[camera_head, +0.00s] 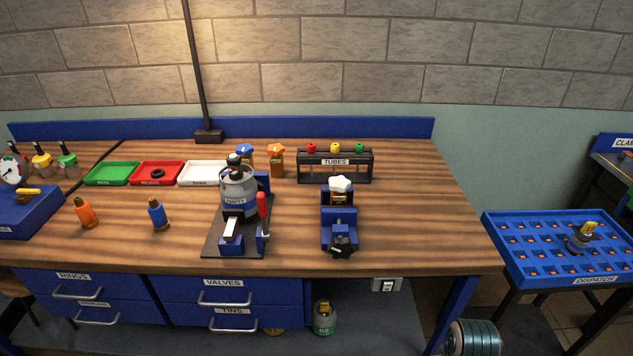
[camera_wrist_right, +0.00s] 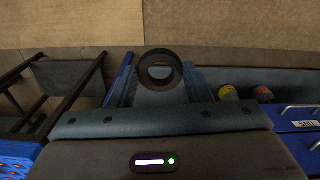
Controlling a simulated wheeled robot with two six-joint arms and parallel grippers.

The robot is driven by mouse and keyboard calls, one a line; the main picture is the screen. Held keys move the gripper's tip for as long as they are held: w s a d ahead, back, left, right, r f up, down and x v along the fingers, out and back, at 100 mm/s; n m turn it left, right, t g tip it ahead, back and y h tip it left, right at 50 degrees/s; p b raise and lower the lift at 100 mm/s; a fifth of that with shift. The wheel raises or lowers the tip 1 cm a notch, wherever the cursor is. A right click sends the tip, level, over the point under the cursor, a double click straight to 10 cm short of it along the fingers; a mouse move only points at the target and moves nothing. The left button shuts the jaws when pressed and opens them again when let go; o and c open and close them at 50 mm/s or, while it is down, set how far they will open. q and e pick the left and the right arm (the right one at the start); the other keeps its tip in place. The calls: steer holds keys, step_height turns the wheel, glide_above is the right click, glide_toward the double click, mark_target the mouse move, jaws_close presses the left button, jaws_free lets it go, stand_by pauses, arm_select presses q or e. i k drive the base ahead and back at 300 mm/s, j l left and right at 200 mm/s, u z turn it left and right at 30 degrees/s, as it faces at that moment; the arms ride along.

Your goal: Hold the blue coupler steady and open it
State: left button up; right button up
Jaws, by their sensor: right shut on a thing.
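A small blue piece with a brass-coloured top (camera_head: 157,214), which looks like the blue coupler, stands upright at the front of the wooden bench in the head view. Nothing touches it. My right gripper (camera_wrist_right: 159,82) shows in the right wrist view, shut on a dark ring-shaped thing (camera_wrist_right: 159,55); I cannot tell what it is. The gripper is in front of the bench, away from the blue piece. My left gripper is in neither view.
An orange piece (camera_head: 85,212) stands left of the blue one. A press with a grey pot (camera_head: 237,193) and a blue vise (camera_head: 338,230) stand to its right. Green, red and white trays (camera_head: 112,174) lie behind. A blue dispatch tray (camera_head: 497,238) is at the far right.

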mark_target(160, 220)
steer(key=j+u, duration=0.1)
steer(key=u, duration=0.3)
steer(key=j+u, duration=0.15)
steer(key=u, duration=0.25)
steer(key=j+u, duration=0.1)
steer(key=u, duration=0.3)
steer(key=i+l, duration=0.05)
